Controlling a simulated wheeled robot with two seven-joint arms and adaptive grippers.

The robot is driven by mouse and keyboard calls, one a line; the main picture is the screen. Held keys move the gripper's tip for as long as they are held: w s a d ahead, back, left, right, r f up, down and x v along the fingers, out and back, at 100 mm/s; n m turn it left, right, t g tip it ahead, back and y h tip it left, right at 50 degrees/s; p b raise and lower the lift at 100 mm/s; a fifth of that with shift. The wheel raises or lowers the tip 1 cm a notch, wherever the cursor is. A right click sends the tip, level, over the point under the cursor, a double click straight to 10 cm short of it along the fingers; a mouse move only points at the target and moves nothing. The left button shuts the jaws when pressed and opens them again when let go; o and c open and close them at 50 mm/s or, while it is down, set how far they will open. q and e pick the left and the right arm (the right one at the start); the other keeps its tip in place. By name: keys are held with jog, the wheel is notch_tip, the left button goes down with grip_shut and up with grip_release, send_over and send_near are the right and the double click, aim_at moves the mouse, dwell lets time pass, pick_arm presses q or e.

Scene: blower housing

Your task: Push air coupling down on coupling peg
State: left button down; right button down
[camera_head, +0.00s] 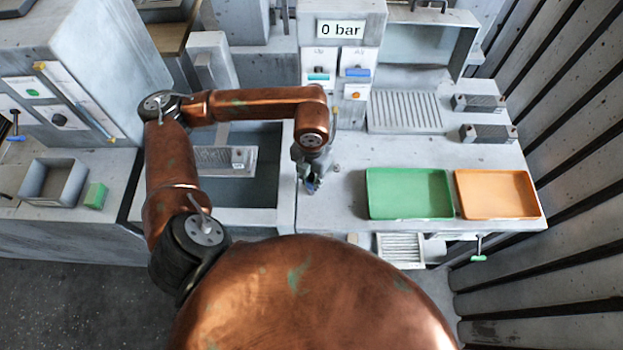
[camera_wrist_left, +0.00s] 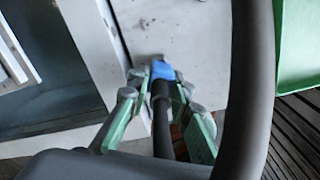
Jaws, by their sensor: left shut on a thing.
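My left gripper (camera_head: 311,184) points down over the front-left part of the light worktop (camera_head: 345,205), left of the green tray. In the left wrist view its green-grey fingers (camera_wrist_left: 163,88) are closed around the air coupling (camera_wrist_left: 162,70), a blue piece on the end of a black hose (camera_wrist_left: 163,125). Only a small bit of blue shows between the fingers in the head view. I cannot make out the coupling peg with certainty, nor whether the coupling touches anything below it. My right gripper is not in view.
A green tray (camera_head: 408,172) and an orange tray (camera_head: 497,193) lie on the right of the worktop. A panel reading "0 bar" (camera_head: 340,29) stands behind. A sunken basin with a grey grate (camera_head: 222,160) lies left of the gripper.

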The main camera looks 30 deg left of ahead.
pick_arm(q)
jog(key=c, duration=1.7)
grip_release()
notch_tip(320, 180, up, 12)
jog(key=shift+r, duration=0.1)
